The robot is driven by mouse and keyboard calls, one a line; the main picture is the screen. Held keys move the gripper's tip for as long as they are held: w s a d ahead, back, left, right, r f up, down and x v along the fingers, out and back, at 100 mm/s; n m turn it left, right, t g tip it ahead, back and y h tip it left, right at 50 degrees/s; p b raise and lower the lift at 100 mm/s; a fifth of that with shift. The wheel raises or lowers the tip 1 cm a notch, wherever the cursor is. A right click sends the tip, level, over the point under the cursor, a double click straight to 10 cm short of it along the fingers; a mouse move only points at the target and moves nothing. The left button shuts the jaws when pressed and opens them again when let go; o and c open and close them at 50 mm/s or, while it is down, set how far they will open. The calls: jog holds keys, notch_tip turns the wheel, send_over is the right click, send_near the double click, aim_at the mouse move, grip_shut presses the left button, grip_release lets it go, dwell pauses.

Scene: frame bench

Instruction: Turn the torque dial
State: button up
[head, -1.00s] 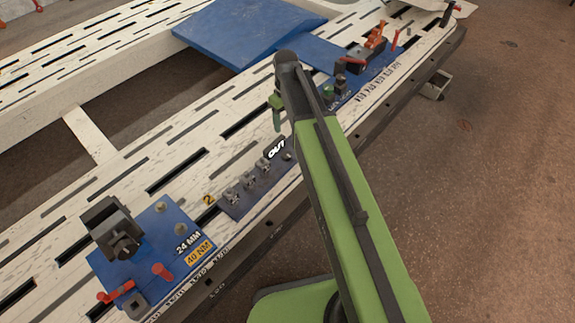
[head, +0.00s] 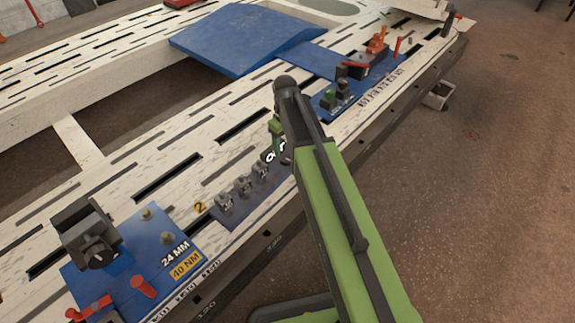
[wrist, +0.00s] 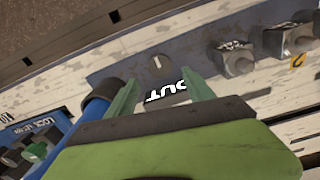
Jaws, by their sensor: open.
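A dark knob (head: 98,256) sits on the front of a grey block (head: 84,230) on a blue panel (head: 118,262) at the lower left of the head view. A yellow "40 NM" label is on this panel, so the knob looks like the torque dial. My gripper (head: 275,128) is well to its right, low over the bench by a strip of grey sockets. In the wrist view my gripper (wrist: 160,88) is open and empty. A round grey piece with a pale line (wrist: 160,66) shows beyond its fingers; I cannot tell whether it is a post or dial.
Several grey sockets (head: 243,184) stand on the strip beside an "OUT" sign (wrist: 166,92). Red pegs (head: 143,286) stand on the near panel. A blue ramp (head: 245,38) and another blue panel (head: 330,104) lie farther back. Open floor lies right of the bench.

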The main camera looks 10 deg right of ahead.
aim_at(285, 158)
notch_tip(285, 158, down, 6)
jog(key=b, duration=0.4)
jog(key=shift+r, duration=0.25)
